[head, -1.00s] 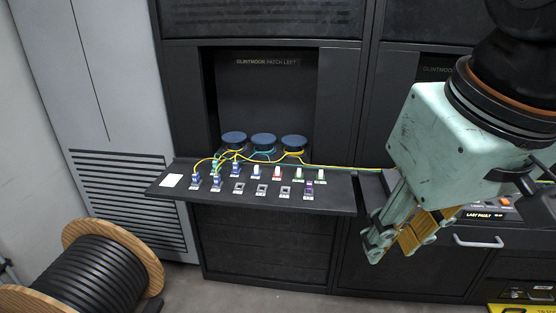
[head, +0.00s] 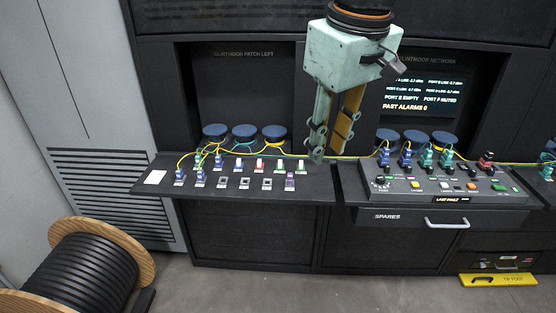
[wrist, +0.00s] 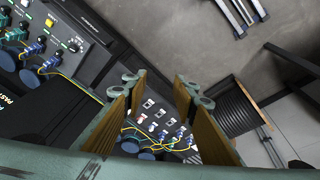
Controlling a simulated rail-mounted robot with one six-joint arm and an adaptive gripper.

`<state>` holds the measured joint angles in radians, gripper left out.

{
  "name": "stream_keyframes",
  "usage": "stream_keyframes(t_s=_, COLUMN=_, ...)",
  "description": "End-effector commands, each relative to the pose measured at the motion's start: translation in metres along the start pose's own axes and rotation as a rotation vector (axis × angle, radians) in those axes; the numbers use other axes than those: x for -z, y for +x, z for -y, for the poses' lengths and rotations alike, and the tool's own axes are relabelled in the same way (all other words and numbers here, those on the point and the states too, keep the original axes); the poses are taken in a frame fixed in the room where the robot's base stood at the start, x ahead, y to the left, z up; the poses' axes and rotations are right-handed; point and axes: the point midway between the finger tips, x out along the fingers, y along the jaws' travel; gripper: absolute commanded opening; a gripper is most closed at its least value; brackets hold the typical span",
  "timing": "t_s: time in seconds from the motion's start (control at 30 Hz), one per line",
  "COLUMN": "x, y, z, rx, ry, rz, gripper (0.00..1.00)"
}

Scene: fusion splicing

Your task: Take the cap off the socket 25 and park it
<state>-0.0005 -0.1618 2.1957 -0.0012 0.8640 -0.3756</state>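A dark patch shelf (head: 320,194) carries two rows of small sockets with coloured plugs or caps; their numbers are too small to read, so I cannot tell which is socket 25. The back row includes a white piece (head: 239,164), a red piece (head: 259,164) and green pieces (head: 301,166). The front row includes grey square sockets (head: 245,183) and a purple piece (head: 290,181). My gripper (head: 317,147) points down above the shelf's right end. In the wrist view my gripper (wrist: 163,88) is open and empty, with the sockets beyond its fingers.
Blue round spools (head: 245,132) with yellow and teal fibres stand behind the sockets. A control console (head: 440,185) with plugs and buttons is at the right, above a drawer with a handle (head: 446,223). A cable reel (head: 75,265) stands on the floor at left.

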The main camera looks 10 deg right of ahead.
Motion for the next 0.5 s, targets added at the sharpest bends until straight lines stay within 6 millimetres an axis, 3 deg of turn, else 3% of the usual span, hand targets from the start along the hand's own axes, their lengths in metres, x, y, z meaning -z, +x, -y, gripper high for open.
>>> stream_keyframes(t_s=0.5, x=0.092, y=0.016, z=-0.036, rx=0.02, ry=-0.161, rz=0.04, gripper=0.26)
